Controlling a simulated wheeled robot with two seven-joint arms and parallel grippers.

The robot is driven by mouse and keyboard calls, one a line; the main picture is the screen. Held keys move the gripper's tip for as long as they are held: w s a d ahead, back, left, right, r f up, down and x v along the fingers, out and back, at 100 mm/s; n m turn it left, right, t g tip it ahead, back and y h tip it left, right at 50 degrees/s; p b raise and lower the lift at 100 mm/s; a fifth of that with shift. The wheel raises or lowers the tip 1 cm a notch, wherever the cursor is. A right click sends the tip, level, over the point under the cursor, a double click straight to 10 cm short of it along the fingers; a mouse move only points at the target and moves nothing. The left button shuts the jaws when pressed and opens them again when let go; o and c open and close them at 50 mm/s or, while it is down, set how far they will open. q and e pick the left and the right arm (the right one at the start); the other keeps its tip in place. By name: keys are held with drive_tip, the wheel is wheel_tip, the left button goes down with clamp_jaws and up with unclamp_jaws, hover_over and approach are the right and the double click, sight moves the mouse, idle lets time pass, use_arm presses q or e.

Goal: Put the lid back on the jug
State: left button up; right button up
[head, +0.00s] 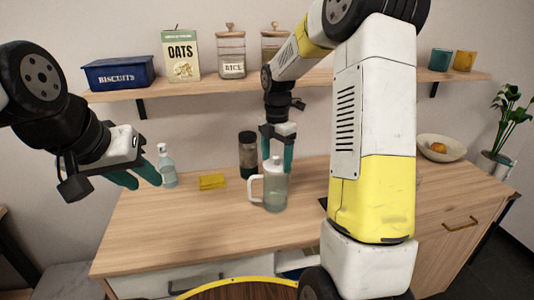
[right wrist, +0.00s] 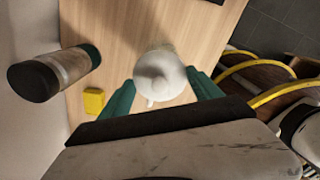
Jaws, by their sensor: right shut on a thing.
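The clear jug (head: 275,195), with a white handle on its left, stands upright on the wooden counter. My right gripper (head: 277,166) points down over the jug's mouth. Its green fingers are shut on the white lid (head: 276,160), which is at the jug's top. In the right wrist view the round white lid (right wrist: 160,74) sits between the fingertips and covers most of the jug below. I cannot tell whether the lid is fully seated. My left gripper (head: 148,184) is empty, its fingers apart, at the left, far from the jug.
A dark-lidded jar (head: 248,155) stands close behind and left of the jug. A yellow cloth (head: 212,181) and a spray bottle (head: 167,167) are further left. A shelf (head: 215,84) runs above, and a bowl (head: 440,148) stands at the right. The counter front left is clear.

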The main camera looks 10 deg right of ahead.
drive_tip(key=shift+f, duration=0.1)
idle(0.6)
drive_tip(key=o, duration=1.5)
drive_tip(key=shift+o, duration=0.3)
drive_tip(key=shift+r, duration=3.5)
clamp_jaws()
